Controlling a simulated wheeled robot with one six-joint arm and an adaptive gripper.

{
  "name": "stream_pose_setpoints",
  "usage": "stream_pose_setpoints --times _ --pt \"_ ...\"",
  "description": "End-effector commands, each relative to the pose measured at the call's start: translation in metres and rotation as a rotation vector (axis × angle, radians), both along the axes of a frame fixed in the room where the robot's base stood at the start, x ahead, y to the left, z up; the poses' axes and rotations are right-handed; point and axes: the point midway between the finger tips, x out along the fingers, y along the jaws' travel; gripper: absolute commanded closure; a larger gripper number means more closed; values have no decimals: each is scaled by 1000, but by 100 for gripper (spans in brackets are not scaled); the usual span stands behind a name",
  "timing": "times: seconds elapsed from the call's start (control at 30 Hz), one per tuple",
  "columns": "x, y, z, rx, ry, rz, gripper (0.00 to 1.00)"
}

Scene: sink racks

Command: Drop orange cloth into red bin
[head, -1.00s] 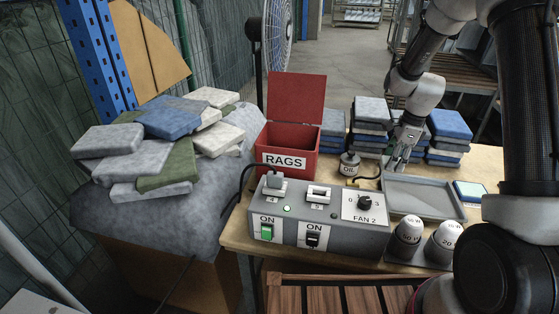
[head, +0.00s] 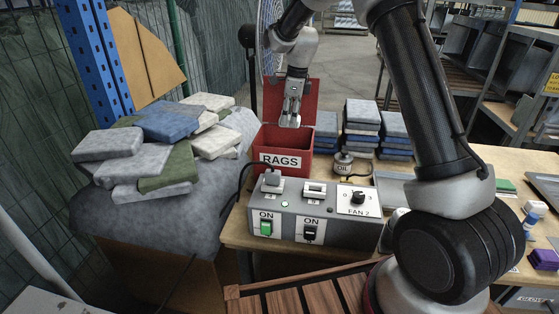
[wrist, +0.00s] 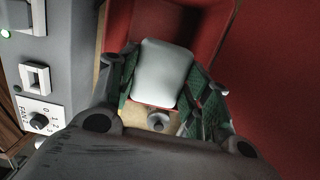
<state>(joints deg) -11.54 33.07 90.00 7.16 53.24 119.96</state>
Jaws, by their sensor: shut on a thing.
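The red bin (head: 285,141), labelled RAGS, stands on the table with its lid (head: 308,92) raised behind it. My gripper (head: 291,117) points down above the bin's opening, in front of the lid. In the wrist view my gripper (wrist: 163,85) is shut on a pale grey-white, block-like thing (wrist: 163,68) between its green-sided fingers. Red bin walls (wrist: 212,25) show around it there. I see no orange cloth in any view; the held thing looks pale, not orange.
A grey switch box (head: 312,214) stands in front of the bin. An oil can (head: 343,164) and stacks of grey and blue cloths (head: 362,125) are to the right. A cloth pile (head: 165,150) lies left. A fan (head: 270,40) stands behind.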

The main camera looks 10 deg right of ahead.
Motion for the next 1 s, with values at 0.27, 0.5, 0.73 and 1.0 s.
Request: stream_pose_setpoints --times 0.27,0.5,0.73,1.0 --pt "-1 0 -35 0 2 -1 78" --pt "-1 0 -48 0 1 0 78" --pt "-1 0 -48 0 1 0 78" --pt "-1 -1 -48 0 1 0 27"
